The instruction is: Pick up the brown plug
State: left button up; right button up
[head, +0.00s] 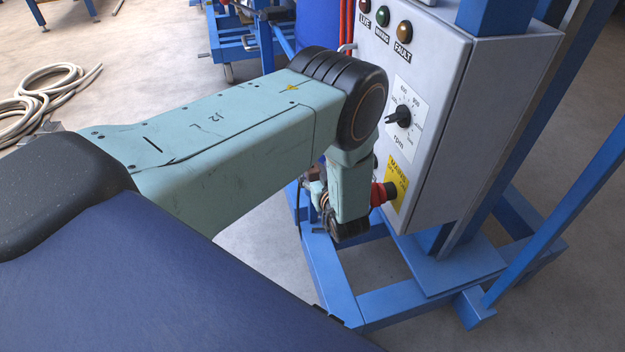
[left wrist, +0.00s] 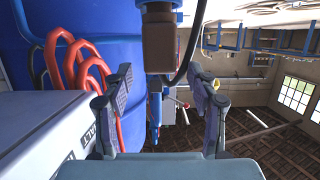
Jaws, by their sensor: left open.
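The brown plug (left wrist: 158,48) shows at the top middle of the left wrist view, as a boxy brown body under a dark upper part. In the head view a small brown part, probably the plug (head: 317,173), shows beside my wrist, mostly hidden. My left gripper (left wrist: 160,82) is open, with one finger on each side of the picture. The plug appears in line with the gap between the fingertips; I cannot tell how far beyond them it is. In the head view my left gripper (head: 316,196) is partly hidden by my wrist, near the red button. My right gripper is not in view.
A grey control box (head: 440,110) with lamps, a dial and a red button (head: 382,193) stands close right of my wrist. Blue frame bars (head: 400,300) run below. In the left wrist view, red cables (left wrist: 85,70) hang before a blue drum (left wrist: 120,22), and a black cable (left wrist: 188,55) hangs beside the plug.

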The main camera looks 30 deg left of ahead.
aim_at(314, 169)
pick_arm(q)
jog(key=shift+b+x, duration=0.55)
jog(key=shift+x, duration=0.95)
jog(key=shift+s, duration=0.1)
grip_shut()
